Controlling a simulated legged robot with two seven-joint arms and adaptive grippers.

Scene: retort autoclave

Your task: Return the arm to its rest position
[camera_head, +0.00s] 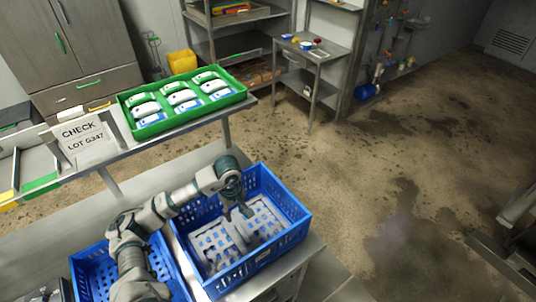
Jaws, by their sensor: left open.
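My left arm comes in from the lower left and reaches over the blue crates. My left gripper (238,210) is open and points down over the right blue crate (291,237). No object shows between its fingers. The crate's slotted floor shows below it, with a pale upright piece near its middle that I cannot make out. The left blue crate (88,270) is partly hidden behind my arm. My right gripper is not in view.
A green tray (180,128) with several white-and-blue packs stands on the shelf behind. A sign reading CHECK LOT G347 (82,138) stands left of it. A small metal table (318,55) and shelving stand further back. The stained floor at right is mostly clear.

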